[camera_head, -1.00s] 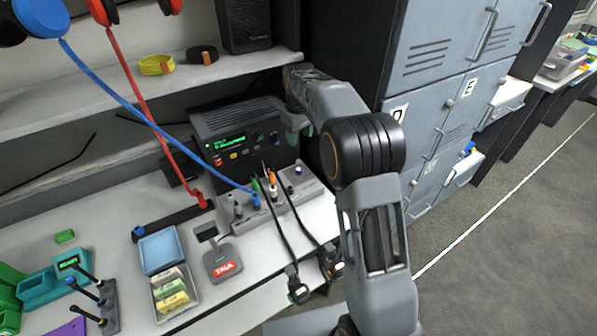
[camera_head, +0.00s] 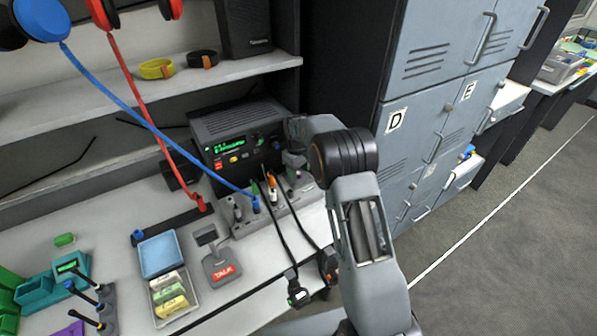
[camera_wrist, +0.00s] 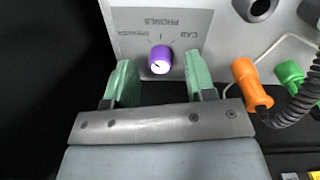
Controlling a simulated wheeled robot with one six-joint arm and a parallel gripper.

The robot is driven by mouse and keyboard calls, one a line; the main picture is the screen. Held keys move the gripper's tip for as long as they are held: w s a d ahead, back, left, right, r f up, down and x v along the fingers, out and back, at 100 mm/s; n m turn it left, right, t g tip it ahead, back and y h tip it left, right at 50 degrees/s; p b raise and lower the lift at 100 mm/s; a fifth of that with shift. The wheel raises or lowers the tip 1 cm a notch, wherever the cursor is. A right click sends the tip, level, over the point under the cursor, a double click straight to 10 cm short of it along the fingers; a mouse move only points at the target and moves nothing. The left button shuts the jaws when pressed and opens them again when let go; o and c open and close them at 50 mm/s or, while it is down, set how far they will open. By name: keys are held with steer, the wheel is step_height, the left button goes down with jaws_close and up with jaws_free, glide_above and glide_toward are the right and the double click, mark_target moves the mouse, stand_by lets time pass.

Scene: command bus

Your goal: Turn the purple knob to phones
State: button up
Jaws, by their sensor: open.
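The purple knob (camera_wrist: 160,59) stands on a grey panel (camera_wrist: 205,22) in the wrist view. Upside-down printing on the panel beyond it reads PHONES in the middle, CAB to the right and a smaller word, apparently SPEAKER, to the left. A small light mark shows on the knob's face; its exact direction is hard to tell. My gripper (camera_wrist: 160,66) is open, with one green finger on each side of the knob and visible gaps between.
Orange (camera_wrist: 250,84) and green (camera_wrist: 290,74) plugs with a dark coiled cord stand right of my gripper in the wrist view. A black radio (camera_head: 238,130) with a green display is behind the panel. Grey lockers (camera_head: 425,120) rise to the right.

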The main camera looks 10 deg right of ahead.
steer(key=shift+f, duration=0.6)
steer(key=c, duration=0.9)
